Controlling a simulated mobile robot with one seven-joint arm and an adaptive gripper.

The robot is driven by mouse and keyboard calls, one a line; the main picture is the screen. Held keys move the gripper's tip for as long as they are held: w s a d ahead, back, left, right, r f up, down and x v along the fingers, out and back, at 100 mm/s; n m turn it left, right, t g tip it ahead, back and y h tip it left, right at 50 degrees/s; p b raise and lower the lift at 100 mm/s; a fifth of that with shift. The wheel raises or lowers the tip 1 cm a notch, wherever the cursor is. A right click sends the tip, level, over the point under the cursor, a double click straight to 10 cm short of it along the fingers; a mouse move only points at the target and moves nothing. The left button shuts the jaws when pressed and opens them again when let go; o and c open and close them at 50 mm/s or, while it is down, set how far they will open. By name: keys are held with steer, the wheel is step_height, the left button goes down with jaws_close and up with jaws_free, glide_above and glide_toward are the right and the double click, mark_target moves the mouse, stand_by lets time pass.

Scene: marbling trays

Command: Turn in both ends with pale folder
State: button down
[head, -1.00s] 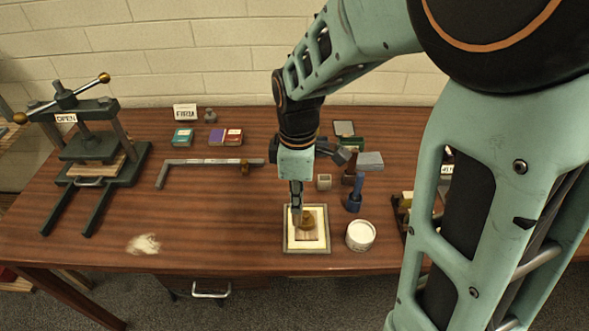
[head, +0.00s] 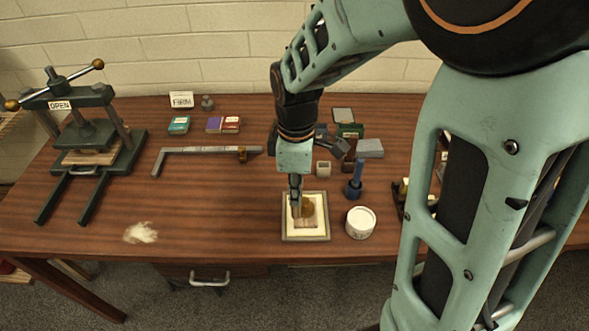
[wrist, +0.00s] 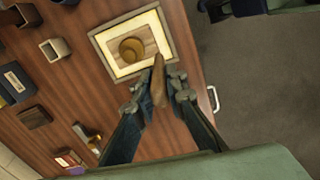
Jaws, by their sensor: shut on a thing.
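My gripper (head: 296,212) is shut on a slim tan tool, seen in the wrist view (wrist: 158,82), which looks like the folder. The tool's tip points into a shallow grey-rimmed tray (head: 305,239) at the table's front, near one edge. In the tray lies a cream sheet (head: 305,233) with a wood-brown board (wrist: 117,50) on its middle. A round brass-brown weight (wrist: 132,48) sits on the board. My fingers partly hide the tray's left side in the head view. Whether the tool's tip touches the sheet, I cannot tell.
A white tub (head: 360,223) and a blue-handled tool (head: 354,186) stand right of the tray. A small pale cup (head: 323,168) stands behind it. A metal bar (head: 205,150) lies left of my arm. A press (head: 92,145) stands far left. The front-left table is mostly clear.

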steer(key=shift+f+b, duration=1.35)
steer(key=shift+f, duration=0.5)
steer(key=shift+f, duration=0.2)
steer(key=shift+d, duration=0.45)
steer(key=shift+d, duration=0.1)
stand_by(0.4)
steer(key=shift+d, duration=0.3)
steer(key=shift+d, duration=0.2)
steer(key=shift+d, duration=0.25)
steer(key=shift+d, duration=0.1)
stand_by(0.5)
